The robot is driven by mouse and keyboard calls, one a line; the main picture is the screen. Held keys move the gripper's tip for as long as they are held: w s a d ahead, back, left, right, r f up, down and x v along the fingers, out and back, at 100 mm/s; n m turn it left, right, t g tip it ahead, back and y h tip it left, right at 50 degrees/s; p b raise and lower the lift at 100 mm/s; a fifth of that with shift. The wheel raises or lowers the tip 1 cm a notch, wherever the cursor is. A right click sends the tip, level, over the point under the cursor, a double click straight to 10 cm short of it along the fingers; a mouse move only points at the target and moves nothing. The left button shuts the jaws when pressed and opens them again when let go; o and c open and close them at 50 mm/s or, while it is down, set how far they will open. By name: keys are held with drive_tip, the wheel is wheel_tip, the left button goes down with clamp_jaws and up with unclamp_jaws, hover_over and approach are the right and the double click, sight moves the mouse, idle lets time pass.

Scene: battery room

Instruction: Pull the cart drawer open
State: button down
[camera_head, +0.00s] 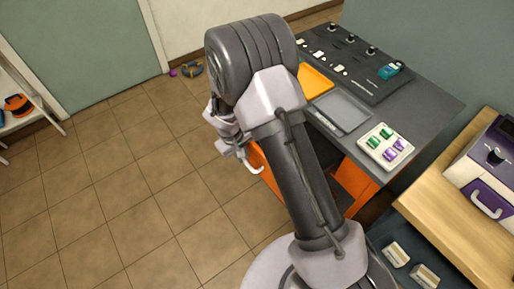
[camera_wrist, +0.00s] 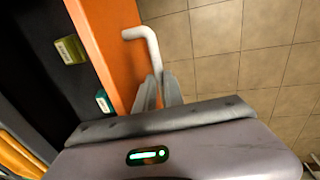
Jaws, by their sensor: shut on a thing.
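In the wrist view the cart drawer's orange front panel (camera_wrist: 108,45) runs down the left half, with a pale bent bar handle (camera_wrist: 147,38) on its outer face. My gripper (camera_wrist: 160,88) is shut on the handle's near part. Behind the panel the drawer's dark inside shows, so the drawer stands at least partly open. A yellow-green block (camera_wrist: 70,49) and a teal and white block (camera_wrist: 104,101) lie in it. In the head view my gripper (camera_head: 237,148) is left of the cart, by an orange strip of the drawer front (camera_head: 262,165). My arm hides most of the drawer.
The cart's grey top (camera_head: 432,98) carries an orange tray (camera_head: 314,81), a grey tray (camera_head: 342,107), a white tray (camera_head: 366,149) with green and purple pieces, and a dark panel. A wooden bench (camera_head: 430,205) stands at right. The tiled floor (camera_head: 120,190) at left is clear.

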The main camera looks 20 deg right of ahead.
drive_tip(key=shift+s+a+b, duration=0.15)
drive_tip(key=shift+s+a, duration=0.1)
drive_tip(key=shift+a, duration=0.45)
drive_tip(key=shift+s+a+b, duration=0.1)
drive_tip(key=shift+s+a, duration=0.15)
drive_tip(key=shift+a, duration=0.45)
drive_tip(key=shift+s+a+b, duration=0.15)
drive_tip(key=shift+s+a, duration=0.1)
drive_tip(key=shift+a, duration=0.45)
drive_tip(key=c, duration=1.5)
unclamp_jaws()
drive_tip(key=shift+o, duration=0.2)
drive_tip(key=a+r+p, duration=0.1)
drive_tip(key=r+p, duration=0.2)
drive_tip(key=r, duration=0.5)
drive_tip(key=s+a+r+p, duration=0.1)
drive_tip(key=a+r+p, duration=0.1)
drive_tip(key=r, duration=0.7)
drive_tip(key=shift+p, duration=0.65)
